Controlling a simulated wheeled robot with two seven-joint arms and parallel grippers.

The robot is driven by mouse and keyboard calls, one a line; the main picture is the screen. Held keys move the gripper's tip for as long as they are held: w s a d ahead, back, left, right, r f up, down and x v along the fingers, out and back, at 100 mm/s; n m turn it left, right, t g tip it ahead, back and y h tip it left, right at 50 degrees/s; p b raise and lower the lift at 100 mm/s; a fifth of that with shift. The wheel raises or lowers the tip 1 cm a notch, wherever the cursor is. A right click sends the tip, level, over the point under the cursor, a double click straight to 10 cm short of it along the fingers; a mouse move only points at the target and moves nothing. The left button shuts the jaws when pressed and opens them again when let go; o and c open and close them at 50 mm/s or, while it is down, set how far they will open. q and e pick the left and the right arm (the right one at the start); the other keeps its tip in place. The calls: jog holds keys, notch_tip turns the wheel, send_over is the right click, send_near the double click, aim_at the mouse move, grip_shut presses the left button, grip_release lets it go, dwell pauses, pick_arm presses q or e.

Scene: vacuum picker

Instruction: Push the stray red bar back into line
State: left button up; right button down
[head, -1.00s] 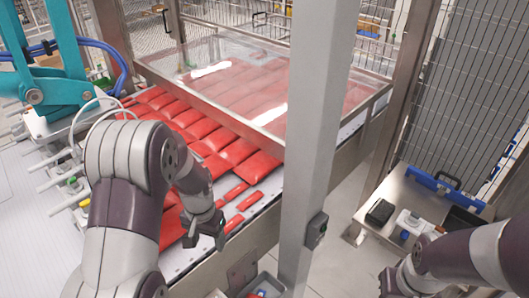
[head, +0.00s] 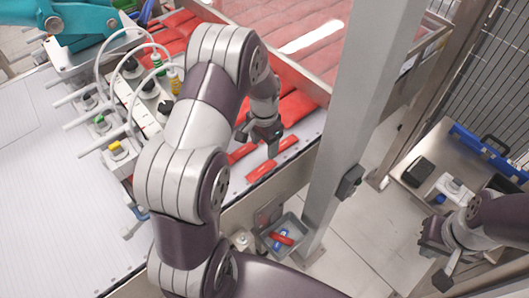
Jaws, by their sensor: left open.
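Several small red bars lie near the front edge of the white conveyor. One bar (head: 261,172) lies nearest the edge, another (head: 287,142) is to its upper right, and a third (head: 241,152) is to its upper left. I cannot tell for sure which one is the stray bar. My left gripper (head: 258,142) is open, pointing down just above these bars. Its fingers partly cover the bars, and I cannot tell whether they touch one. My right gripper (head: 438,258) is far off at the lower right, away from the bars; its jaw opening is unclear.
Larger red packs (head: 295,106) lie behind, partly under a clear cover. A steel post (head: 352,130) stands right of the conveyor. A grey bin (head: 292,251) with red and blue items sits below the edge.

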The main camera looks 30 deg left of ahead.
aim_at(264, 167)
pick_arm(q)
notch_tip(264, 167, down, 9)
jog(key=shift+r+p, duration=0.1)
jog(key=shift+p, duration=0.9)
jog(key=shift+s+d+f, duration=0.1)
jog(key=shift+s+f, duration=0.05)
jog(key=shift+f, duration=0.4)
jog(key=c, duration=1.1)
